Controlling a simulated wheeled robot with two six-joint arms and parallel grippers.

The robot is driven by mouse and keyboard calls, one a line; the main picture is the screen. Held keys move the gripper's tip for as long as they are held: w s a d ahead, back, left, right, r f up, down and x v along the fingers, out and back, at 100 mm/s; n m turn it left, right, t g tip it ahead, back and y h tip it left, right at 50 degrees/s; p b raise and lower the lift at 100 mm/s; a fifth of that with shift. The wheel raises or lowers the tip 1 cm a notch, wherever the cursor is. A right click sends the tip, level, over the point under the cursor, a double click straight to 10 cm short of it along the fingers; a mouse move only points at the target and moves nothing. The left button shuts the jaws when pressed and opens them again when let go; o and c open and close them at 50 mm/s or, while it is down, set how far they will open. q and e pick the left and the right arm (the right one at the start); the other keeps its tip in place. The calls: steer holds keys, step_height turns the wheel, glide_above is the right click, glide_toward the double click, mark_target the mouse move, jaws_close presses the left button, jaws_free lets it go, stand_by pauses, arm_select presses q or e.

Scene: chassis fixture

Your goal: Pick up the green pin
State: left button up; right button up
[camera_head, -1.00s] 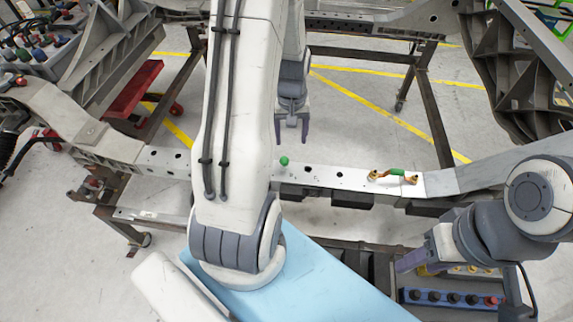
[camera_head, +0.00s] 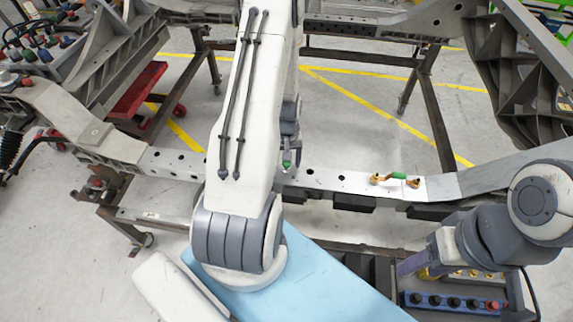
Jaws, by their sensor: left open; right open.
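The green pin (camera_head: 287,164) stands on the grey chassis rail (camera_head: 328,180), only its green head clearly visible. My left arm reaches across the view from the front. My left gripper (camera_head: 290,153) is open, with its fingers pointing down right at the pin's head. The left arm partly hides the gripper, so I cannot tell whether the fingers touch the pin or stand around it. My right gripper (camera_head: 410,264) is open and empty at the lower right, in front of the rail and away from the pin.
A brass part with a green grip (camera_head: 396,177) lies on the rail to the right. A blue rack (camera_head: 428,306) with several dark and red knobs sits at the lower right. A rack of coloured knobs (camera_head: 50,68) is at the upper left.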

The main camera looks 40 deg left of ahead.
arm_select(q)
jaws_close()
stand_by(0.3)
steer(key=shift+r, duration=0.5)
steer(key=r, duration=0.3)
steer(key=shift+w+d+r+b, duration=0.1)
steer(key=shift+d+r+b, duration=0.1)
steer(key=shift+d+b, duration=0.15)
steer(key=w+d+r, duration=0.2)
steer(key=d+r, duration=0.4)
steer(key=d, duration=0.4)
steer(key=shift+d+r+b, duration=0.3)
steer(key=shift+d+b, duration=0.1)
steer(key=shift+b, duration=0.05)
steer(key=shift+w, duration=0.1)
step_height(320, 180, up, 6)
steer(key=p, duration=0.6)
steer(key=shift+r, duration=0.15)
